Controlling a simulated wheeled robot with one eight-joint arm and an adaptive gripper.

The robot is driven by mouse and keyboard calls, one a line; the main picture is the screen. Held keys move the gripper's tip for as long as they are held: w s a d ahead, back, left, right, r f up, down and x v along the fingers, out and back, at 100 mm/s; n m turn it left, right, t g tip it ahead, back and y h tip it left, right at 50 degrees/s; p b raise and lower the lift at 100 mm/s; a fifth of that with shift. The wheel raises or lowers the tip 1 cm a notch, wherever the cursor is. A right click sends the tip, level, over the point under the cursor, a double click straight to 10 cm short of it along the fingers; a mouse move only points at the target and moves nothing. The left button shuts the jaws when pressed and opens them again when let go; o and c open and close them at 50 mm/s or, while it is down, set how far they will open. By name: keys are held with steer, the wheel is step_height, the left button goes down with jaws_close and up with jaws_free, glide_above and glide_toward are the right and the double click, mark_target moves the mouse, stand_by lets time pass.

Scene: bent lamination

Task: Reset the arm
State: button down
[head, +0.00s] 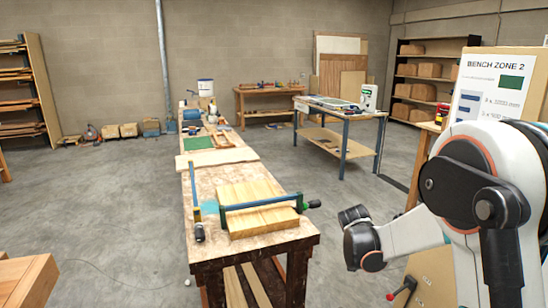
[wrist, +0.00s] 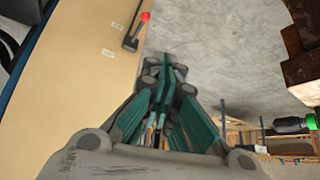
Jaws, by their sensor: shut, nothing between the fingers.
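My arm shows at the right of the head view, white and black, bent beside the bench. My gripper (wrist: 168,62) fills the middle of the wrist view. Its teal-lined fingers are shut with nothing between them. It points over bare grey floor, beside a tan panel. In the head view the fingers cannot be made out.
A long workbench (head: 210,248) stands left of my arm, holding a wooden block (head: 255,194) and a blue clamp (head: 262,201). A second clamp (head: 197,215) lies beside them. A blue-legged table (head: 345,115) stands behind. Floor at left is largely clear.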

steer(key=s+a+r+n+t+y, duration=0.1)
steer(key=s+a+r+n, duration=0.15)
steer(key=s+r, duration=0.5)
steer(key=s+a+r+n+y, duration=0.1)
steer(key=s+a+r+n, duration=0.15)
steer(key=s+r, duration=0.55)
steer(key=s+a+n+y, duration=0.1)
steer(key=s+a+n, duration=0.1)
steer(key=s, duration=0.7)
steer(key=s+a+n+t+y, duration=0.1)
steer(key=s+a+n, duration=0.1)
steer(key=s, duration=0.8)
steer(key=shift+a+f+n+y, duration=0.35)
steer(key=shift+a+n+y, duration=0.05)
steer(key=shift+a, duration=0.1)
steer(key=shift+a, duration=0.15)
